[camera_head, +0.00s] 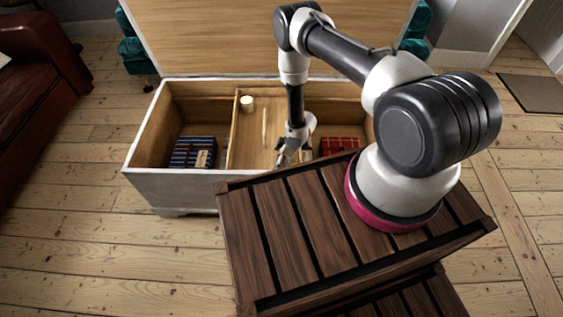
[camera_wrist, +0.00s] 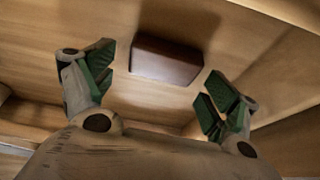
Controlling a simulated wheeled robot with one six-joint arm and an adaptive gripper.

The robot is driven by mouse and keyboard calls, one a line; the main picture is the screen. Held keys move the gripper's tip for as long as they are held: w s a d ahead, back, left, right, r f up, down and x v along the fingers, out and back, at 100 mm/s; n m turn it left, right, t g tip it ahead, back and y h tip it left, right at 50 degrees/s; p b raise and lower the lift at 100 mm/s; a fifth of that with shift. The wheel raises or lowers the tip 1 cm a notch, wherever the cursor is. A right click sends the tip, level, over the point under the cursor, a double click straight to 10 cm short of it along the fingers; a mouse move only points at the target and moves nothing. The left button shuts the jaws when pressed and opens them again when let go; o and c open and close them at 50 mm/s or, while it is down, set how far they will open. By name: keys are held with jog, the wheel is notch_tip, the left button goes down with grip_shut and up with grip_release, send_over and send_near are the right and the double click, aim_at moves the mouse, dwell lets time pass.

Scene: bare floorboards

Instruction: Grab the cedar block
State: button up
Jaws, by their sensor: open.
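In the wrist view a reddish-brown rectangular block (camera_wrist: 167,62), which looks like the cedar block, lies on the chest's pale wooden floor. My gripper (camera_wrist: 160,86) is open, its green-padded fingers spread to the left and right. The block appears in the gap between the fingers, toward the upper part of the picture, and neither finger visibly touches it. In the head view my gripper (camera_head: 287,155) points down into the middle compartment of the open chest (camera_head: 172,183). I cannot make out the block there; my gripper and arm may hide it.
A wooden divider (camera_head: 233,130) separates the left compartment, with blue striped cloth (camera_head: 192,153), from the middle. A white cylinder (camera_head: 247,103) stands at the back beside the divider. Red checked cloth (camera_head: 340,145) lies at the right. A dark slatted crate (camera_head: 300,235) stands in front.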

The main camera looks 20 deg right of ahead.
jog(key=c, duration=0.9)
jog(key=shift+c, duration=0.2)
